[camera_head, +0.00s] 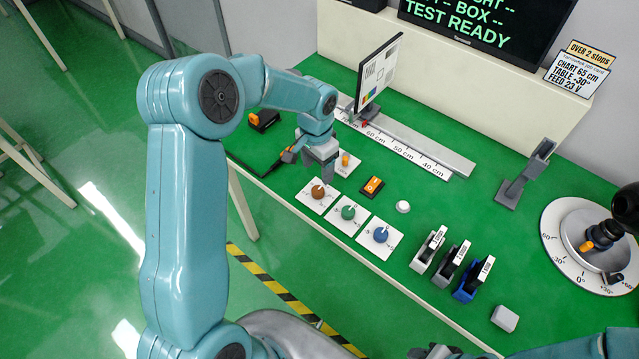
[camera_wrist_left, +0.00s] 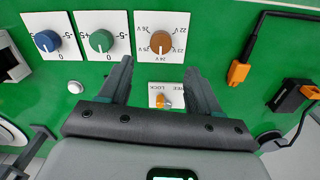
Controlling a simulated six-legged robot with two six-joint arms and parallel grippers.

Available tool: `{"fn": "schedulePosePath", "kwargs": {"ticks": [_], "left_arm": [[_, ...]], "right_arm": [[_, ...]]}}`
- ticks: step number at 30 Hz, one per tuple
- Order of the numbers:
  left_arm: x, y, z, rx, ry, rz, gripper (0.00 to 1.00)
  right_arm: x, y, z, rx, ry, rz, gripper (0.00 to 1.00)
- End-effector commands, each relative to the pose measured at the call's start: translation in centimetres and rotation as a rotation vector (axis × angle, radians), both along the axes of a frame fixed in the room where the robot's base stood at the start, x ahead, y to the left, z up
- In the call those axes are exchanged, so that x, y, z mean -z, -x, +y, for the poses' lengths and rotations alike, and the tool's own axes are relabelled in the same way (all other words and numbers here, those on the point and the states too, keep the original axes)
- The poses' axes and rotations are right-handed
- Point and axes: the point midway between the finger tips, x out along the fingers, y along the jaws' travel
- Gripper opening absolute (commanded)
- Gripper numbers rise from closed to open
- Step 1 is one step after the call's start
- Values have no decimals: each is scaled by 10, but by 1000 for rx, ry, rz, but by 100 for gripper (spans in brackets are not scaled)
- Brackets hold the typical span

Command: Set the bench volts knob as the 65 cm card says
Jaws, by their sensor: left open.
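The volts knob (camera_head: 318,191) is brown on a white plate, leftmost of three dial knobs. In the left wrist view the same knob (camera_wrist_left: 163,44) has marks from 22 V to 26 V, and its white pointer seems to be at 24 V. The card (camera_head: 578,74) reads chart 65 cm, table -30°, feed 23 V, with a tag "over 2 stops". My left gripper (camera_head: 325,174) is open and empty, just behind the knob; in its wrist view the fingers (camera_wrist_left: 158,66) point towards the knob's plate without touching the knob. My right gripper (camera_head: 437,352) is barely visible at the bottom edge.
A green knob (camera_head: 348,212) and a blue knob (camera_head: 381,235) stand beside the volts knob. A free/lock lever (camera_wrist_left: 163,101) lies between the left fingers.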

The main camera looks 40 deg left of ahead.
Motion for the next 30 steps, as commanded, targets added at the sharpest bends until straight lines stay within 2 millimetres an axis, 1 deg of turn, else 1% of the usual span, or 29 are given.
{"fn": "schedulePosePath", "kwargs": {"ticks": [1, 6, 9, 12, 17, 24, 26, 27, 29, 30], "left_arm": [[12, 2, 0, 0, 2, 7, 63], [50, 1, -1, 0, 1, 4, 63], [67, 0, -1, 0, 1, 4, 63], [79, -1, -2, 0, 1, 2, 63], [87, -2, -2, 0, 0, 0, 63], [88, -3, -2, 0, 0, -1, 63], [88, -3, -2, 0, 0, -1, 44], [88, -3, -2, 0, 0, -1, 31], [88, -3, -2, 0, 0, 0, 11], [88, -3, -2, 0, 0, 0, 7]], "right_arm": [[-3, 0, 0, 0, 0, 0, 43], [-8, 0, 0, 0, 0, 0, 43], [-10, 0, 0, 0, 0, 0, 43], [-11, 0, 0, 0, 0, 0, 43], [-12, 0, 0, 0, 0, 0, 43], [-11, 0, 0, 0, 0, 0, 43], [-11, 0, 0, 0, 0, 0, 43], [-11, 0, 0, 0, 0, 0, 43], [-11, 0, 0, 0, 0, 0, 43], [-11, 0, 0, 0, 0, 0, 43]]}}
